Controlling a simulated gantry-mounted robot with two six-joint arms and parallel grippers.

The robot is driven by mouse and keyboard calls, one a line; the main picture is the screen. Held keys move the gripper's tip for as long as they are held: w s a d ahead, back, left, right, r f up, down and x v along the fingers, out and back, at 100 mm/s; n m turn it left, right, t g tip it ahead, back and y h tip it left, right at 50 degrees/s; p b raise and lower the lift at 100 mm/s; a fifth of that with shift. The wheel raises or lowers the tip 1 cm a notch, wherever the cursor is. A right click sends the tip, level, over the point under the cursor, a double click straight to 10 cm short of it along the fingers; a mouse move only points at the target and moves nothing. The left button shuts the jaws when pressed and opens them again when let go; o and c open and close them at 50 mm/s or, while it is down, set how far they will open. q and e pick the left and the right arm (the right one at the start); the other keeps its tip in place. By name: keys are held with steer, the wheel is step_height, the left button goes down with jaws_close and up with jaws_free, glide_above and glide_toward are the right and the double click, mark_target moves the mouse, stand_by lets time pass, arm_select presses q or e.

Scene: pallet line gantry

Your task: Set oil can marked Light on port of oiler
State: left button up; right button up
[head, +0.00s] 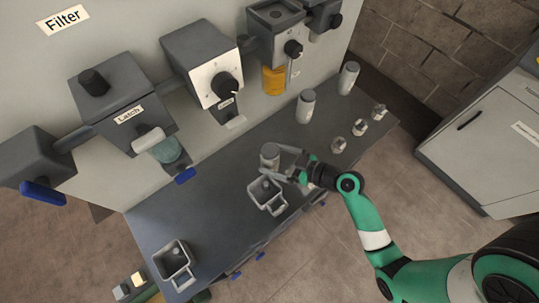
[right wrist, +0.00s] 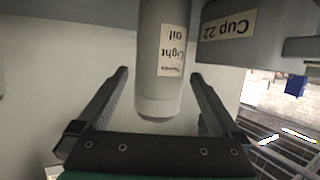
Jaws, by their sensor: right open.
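The oil can marked Light (right wrist: 163,60) is a grey cylinder with a paler end. Its "Light oil" label reads upside down in the right wrist view. I cannot tell which unit is the oiler; a dark unit with an amber vessel (head: 274,80) hangs on the panel, and no port shows clearly. My left gripper is not in view.
A grey cup (head: 267,197) stands close to the can; a "Cup 22" label (right wrist: 229,26) shows beside it in the wrist view. Another cup (head: 173,262) is at lower left. Two cans (head: 306,106) (head: 348,77) and small metal pieces (head: 338,145) stand farther right. The bench middle (head: 215,205) is clear.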

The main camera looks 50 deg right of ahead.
steer(key=shift+w+a+f, duration=0.1)
steer(key=shift+w+f, duration=0.15)
steer(key=shift+w, duration=0.05)
steer(key=b+x, duration=0.1)
steer(key=x, duration=0.3)
steer(key=shift+w, duration=0.3)
jaws_close()
